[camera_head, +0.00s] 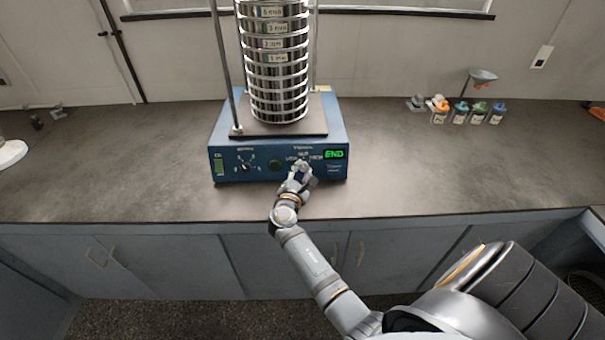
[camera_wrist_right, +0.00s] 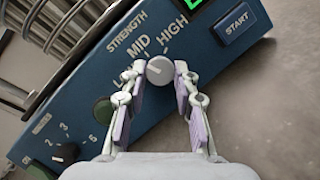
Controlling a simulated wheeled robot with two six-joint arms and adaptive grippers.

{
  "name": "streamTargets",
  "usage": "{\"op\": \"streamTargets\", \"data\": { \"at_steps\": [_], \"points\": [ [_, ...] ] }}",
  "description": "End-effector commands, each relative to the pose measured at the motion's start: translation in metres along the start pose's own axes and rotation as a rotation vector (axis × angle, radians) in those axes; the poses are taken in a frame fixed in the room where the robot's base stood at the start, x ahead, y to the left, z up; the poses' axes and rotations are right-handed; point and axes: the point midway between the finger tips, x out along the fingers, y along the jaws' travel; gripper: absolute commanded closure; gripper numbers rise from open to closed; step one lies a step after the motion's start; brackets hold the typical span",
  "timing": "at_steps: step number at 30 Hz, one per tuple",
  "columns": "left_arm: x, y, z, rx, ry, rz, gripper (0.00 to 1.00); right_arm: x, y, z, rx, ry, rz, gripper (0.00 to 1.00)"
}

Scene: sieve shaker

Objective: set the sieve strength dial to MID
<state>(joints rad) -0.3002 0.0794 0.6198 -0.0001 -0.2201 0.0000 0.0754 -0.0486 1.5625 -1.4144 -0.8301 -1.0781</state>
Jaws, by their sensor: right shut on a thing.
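The blue sieve shaker (camera_head: 228,160) stands on the counter with a tall stack of metal sieves (camera_head: 278,75) on top. Its strength dial (camera_wrist_right: 159,70) is a round grey knob below the labels LOW, MID and HIGH in the right wrist view. A finger partly hides the LOW label. The knob's pale mark seems to point left, toward LOW, but I cannot tell exactly. My right gripper (camera_head: 301,172) is at the front panel, with its two fingertips closed on either side of the dial. My left gripper is not in view.
A green END display (camera_head: 335,154) and a blue START button (camera_wrist_right: 236,23) are right of the dial. A round green button (camera_head: 275,164) and a numbered black knob (camera_head: 246,167) are to its left. Small colored-lid jars (camera_head: 478,113) stand at the right. The counter beside the shaker is mostly clear.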

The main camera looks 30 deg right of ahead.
Motion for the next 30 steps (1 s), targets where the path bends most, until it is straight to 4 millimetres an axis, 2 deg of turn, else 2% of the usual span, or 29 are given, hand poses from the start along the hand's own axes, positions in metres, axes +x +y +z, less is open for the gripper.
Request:
{"op": "streamTargets", "data": {
  "at_steps": [13, 30],
  "points": [
    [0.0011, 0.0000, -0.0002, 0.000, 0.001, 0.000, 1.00, -0.0001, 0.0020, 0.0000, 0.263, 0.011, -0.098, 1.00],
    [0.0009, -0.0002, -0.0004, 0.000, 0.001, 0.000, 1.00, 0.0001, 0.0025, 0.0002, 0.330, 0.014, -0.123, 1.00]
  ]
}}
